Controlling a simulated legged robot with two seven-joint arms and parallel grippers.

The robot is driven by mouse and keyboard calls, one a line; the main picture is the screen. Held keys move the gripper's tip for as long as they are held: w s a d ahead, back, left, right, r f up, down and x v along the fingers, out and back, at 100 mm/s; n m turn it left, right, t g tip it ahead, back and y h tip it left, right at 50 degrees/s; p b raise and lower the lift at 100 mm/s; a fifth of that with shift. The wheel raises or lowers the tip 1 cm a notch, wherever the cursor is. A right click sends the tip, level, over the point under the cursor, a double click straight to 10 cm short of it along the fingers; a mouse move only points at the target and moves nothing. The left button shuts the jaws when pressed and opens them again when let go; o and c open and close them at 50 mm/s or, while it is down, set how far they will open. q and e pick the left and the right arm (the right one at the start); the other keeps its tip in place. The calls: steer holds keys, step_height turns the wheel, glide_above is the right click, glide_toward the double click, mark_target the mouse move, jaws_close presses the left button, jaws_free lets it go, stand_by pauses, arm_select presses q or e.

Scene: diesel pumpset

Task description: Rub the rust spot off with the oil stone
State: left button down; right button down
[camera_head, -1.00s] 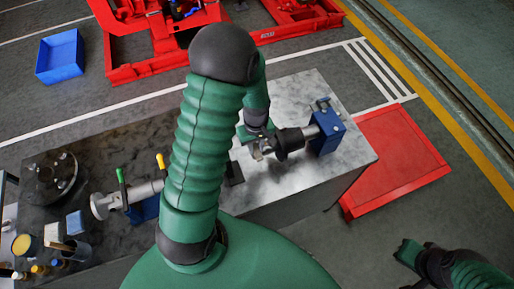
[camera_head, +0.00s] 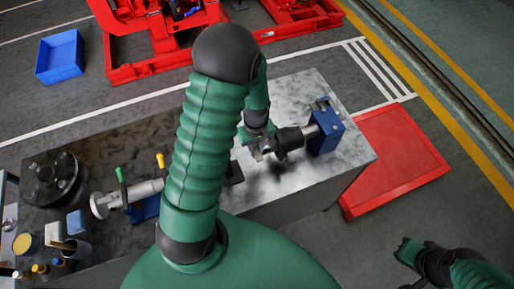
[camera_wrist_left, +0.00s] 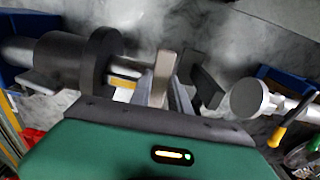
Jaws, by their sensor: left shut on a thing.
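My left gripper (camera_head: 258,150) is over the workbench, partly hidden by my own arm. In the left wrist view it is shut on a tan block, the oil stone (camera_wrist_left: 164,72), held upright between the fingers. The stone is at the end of a metal shaft (camera_wrist_left: 126,70) with a dark collar (camera_wrist_left: 100,62); I cannot tell whether they touch. The shaft runs into a blue clamp block (camera_head: 326,132) in the head view. I cannot make out the rust spot. My right gripper (camera_head: 408,252) is at the lower right, away from the bench; its fingers are unclear.
A second metal piece (camera_head: 112,200) lies in a blue holder left of my arm, with green and yellow handles. A dark flanged part (camera_head: 50,178) and small containers crowd the bench's left end. A red platform (camera_head: 395,160) stands right of the bench.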

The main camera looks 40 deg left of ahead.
arm_select(q)
steer(key=shift+s+d, duration=0.4)
steer(key=shift+d, duration=0.35)
steer(key=shift+w+a, duration=0.25)
steer(key=shift+a, duration=0.25)
steer(key=shift+w+a, duration=0.25)
steer(key=shift+a, duration=0.2)
steer(key=shift+s+d, duration=0.15)
steer(key=shift+d, duration=0.2)
steer(key=shift+s+d+p, duration=0.35)
steer(key=shift+d+p, duration=0.1)
steer(key=shift+d, duration=0.15)
steer(key=shift+w+a, duration=0.25)
steer(key=shift+a, duration=0.25)
steer(key=shift+w+a, duration=0.25)
steer(key=shift+a, duration=0.2)
steer(key=shift+s+d, duration=0.1)
steer(key=shift+d, duration=0.15)
steer(key=shift+s+d, duration=0.4)
steer(key=shift+d, duration=0.3)
steer(key=shift+w+a, duration=0.25)
steer(key=shift+a, duration=0.25)
steer(key=shift+w+a, duration=0.25)
steer(key=shift+a, duration=0.2)
steer(key=shift+s+d, duration=0.15)
steer(key=shift+d, duration=0.2)
steer(key=shift+s+d+p, duration=0.3)
steer(key=shift+s+d, duration=0.1)
steer(key=shift+d, duration=0.2)
steer(key=shift+r, duration=0.1)
